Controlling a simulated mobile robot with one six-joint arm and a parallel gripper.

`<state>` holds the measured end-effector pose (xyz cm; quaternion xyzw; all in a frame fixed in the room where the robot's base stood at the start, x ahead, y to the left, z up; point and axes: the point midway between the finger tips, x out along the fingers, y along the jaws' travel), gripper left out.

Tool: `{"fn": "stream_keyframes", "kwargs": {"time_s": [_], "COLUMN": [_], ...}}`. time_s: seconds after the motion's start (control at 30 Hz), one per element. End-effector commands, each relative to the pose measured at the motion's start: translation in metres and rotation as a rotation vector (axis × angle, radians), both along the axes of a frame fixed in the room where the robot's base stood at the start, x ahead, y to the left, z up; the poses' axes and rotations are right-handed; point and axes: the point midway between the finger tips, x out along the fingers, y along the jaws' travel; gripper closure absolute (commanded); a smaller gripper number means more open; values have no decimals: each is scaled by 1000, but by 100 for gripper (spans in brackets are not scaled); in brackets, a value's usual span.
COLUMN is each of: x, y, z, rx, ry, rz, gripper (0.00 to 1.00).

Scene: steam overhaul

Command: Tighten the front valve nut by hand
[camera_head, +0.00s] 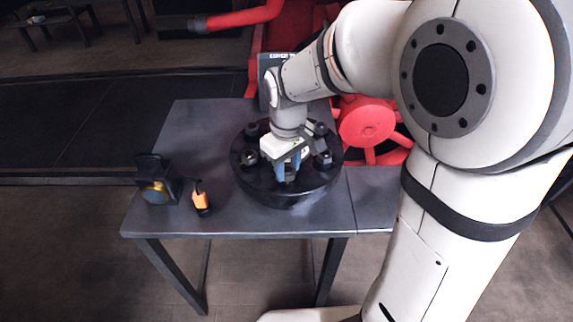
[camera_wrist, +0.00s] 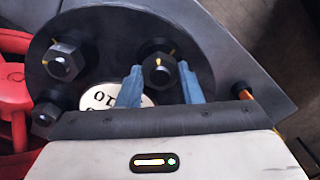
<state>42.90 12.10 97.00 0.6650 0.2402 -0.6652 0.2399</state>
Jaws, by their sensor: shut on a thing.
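A round black valve cover (camera_head: 248,190) lies on the grey table and carries several dark hex nuts on studs around its rim. My gripper (camera_head: 288,168) points down at the front of the cover, its blue fingers around the front nut. In the wrist view my gripper (camera_wrist: 160,84) has a finger on each side of the front nut (camera_wrist: 159,69), which has a yellow mark on its stud. Another nut (camera_wrist: 63,63) sits to the left, also with a yellow mark. A white lettered disc (camera_wrist: 104,94) shows in the cover's middle, partly hidden by a finger.
A black stand with a yellow part (camera_head: 155,188) and an orange-and-black tool (camera_head: 201,201) are on the table (camera_head: 220,120) left of the cover. Red machinery with a wheel (camera_head: 368,122) stands behind. A dark panel (camera_head: 268,66) rises behind the cover. The table's left back is clear.

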Motion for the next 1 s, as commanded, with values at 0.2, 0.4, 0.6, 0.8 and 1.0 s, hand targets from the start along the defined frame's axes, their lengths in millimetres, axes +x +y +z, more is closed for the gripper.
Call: {"fn": "stream_keyframes", "kwargs": {"time_s": [0.2, 0.4, 0.6, 0.8, 1.0], "x": [0, 0, 0, 0, 0], "y": [0, 0, 0, 0, 0], "z": [0, 0, 1, 1, 1], "rx": [1, 0, 0, 0, 0], "ry": [-1, -1, -1, -1, -1], "rz": [-188, -371, -529, -646, -714], "gripper": [90, 90, 90, 90, 90]}}
